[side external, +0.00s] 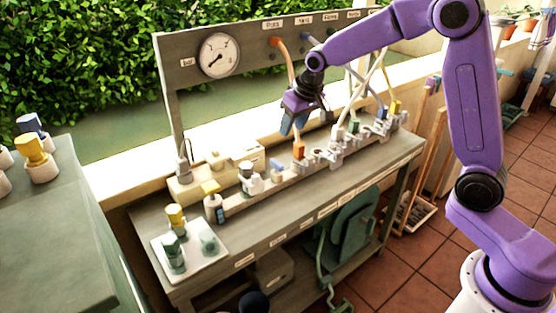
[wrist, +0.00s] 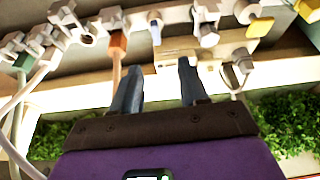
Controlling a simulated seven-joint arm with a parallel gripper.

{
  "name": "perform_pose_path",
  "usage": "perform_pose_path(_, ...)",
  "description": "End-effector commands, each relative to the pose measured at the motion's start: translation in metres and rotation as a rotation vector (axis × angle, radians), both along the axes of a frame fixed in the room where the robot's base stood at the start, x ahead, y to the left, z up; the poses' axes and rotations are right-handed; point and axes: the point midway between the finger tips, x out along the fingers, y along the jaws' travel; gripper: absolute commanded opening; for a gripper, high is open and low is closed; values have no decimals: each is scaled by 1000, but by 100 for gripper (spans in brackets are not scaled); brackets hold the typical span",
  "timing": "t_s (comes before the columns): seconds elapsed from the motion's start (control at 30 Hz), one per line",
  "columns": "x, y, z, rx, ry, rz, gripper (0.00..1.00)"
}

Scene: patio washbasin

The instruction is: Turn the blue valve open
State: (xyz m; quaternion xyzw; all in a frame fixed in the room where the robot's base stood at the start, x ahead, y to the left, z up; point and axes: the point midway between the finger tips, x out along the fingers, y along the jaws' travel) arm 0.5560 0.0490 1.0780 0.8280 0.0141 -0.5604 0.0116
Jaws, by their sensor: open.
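My gripper (side external: 290,127) is open and empty above the bench row, fingers pointing down. In the wrist view its two blue-grey fingers (wrist: 160,76) are spread apart. A small blue-topped fitting (side external: 276,165) stands in the row below and slightly left of the fingers. It appears as a small blue-grey piece (wrist: 155,27) beyond the fingers in the wrist view, apart from them. Another blue fitting (side external: 382,113) stands farther right along the row. I cannot tell for certain which is the blue valve, or how far it is turned.
An orange fitting (side external: 299,150) stands close beside the nearer blue one, its hose rising to the back panel. A white knob (side external: 249,178) and a yellow-topped fitting (side external: 211,190) stand to the left. A pressure gauge (side external: 219,55) is on the panel. The bench front (side external: 300,195) is clear.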

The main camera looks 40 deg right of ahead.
Motion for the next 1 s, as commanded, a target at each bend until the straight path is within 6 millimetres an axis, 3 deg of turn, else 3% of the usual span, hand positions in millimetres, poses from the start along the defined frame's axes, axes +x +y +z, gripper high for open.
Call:
perform_pose_path(0.27, 15, -9, -10, 3, -11, -39, 44)
perform_pose_path(1.0, 61, -10, -124, 3, -9, -38, 44)
